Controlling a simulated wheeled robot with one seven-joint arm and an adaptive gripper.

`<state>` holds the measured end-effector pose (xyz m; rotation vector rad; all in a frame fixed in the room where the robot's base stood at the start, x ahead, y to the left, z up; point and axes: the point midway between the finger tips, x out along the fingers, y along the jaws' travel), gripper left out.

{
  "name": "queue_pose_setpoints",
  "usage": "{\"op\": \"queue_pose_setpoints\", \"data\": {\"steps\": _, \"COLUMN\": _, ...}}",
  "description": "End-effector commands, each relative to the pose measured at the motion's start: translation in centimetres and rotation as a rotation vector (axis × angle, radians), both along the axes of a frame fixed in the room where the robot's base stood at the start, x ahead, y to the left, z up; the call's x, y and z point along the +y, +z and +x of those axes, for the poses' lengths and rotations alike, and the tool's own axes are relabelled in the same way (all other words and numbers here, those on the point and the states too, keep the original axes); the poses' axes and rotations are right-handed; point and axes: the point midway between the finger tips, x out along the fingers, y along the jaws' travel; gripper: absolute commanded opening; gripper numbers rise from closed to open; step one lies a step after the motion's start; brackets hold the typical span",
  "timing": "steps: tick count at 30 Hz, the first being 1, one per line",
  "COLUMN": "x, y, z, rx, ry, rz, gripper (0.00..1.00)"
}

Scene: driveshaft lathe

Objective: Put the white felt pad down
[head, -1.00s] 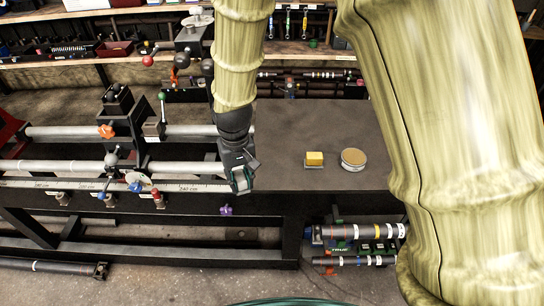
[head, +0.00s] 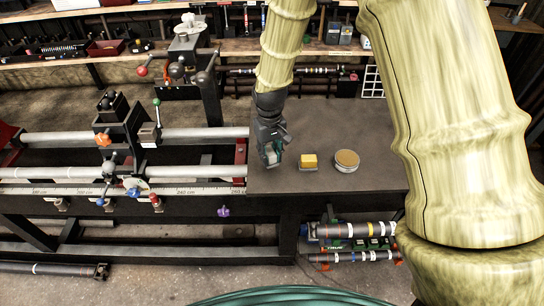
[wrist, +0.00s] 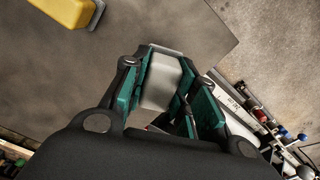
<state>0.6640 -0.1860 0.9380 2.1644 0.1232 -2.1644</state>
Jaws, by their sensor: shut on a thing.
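The white felt pad (wrist: 162,82) is a pale block between the fingers of my gripper (wrist: 168,90) in the wrist view. My gripper is shut on it. In the head view my gripper (head: 271,160) hangs over the left part of the dark tabletop (head: 300,120), left of a yellow block. The pad (head: 270,156) shows only as a small pale patch there. I cannot tell whether the pad touches the tabletop.
A yellow block (head: 308,161) on a pale base sits just right of my gripper, and shows in the wrist view (wrist: 75,10). A round tin (head: 346,161) stands further right. The lathe bed's scale (head: 200,186) lies left. Tabletop behind is clear.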

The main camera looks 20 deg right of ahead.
Motion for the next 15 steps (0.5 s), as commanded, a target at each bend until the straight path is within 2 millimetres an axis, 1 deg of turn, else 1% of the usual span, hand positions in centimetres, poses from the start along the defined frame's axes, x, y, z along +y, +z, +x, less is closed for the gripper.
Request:
{"op": "queue_pose_setpoints", "data": {"steps": 3, "x": -0.7, "y": -0.1, "z": 0.3, "rx": 0.001, "ry": 0.000, "rz": 0.000, "gripper": 0.06}}
{"op": "queue_pose_setpoints", "data": {"steps": 8, "x": -0.8, "y": -0.5, "z": 0.4, "rx": 0.001, "ry": 0.001, "rz": 0.000, "gripper": 0.06}}
{"op": "queue_pose_setpoints", "data": {"steps": 15, "x": -0.8, "y": -2.5, "z": 0.4, "rx": 0.003, "ry": 0.000, "rz": -0.001, "gripper": 0.06}}
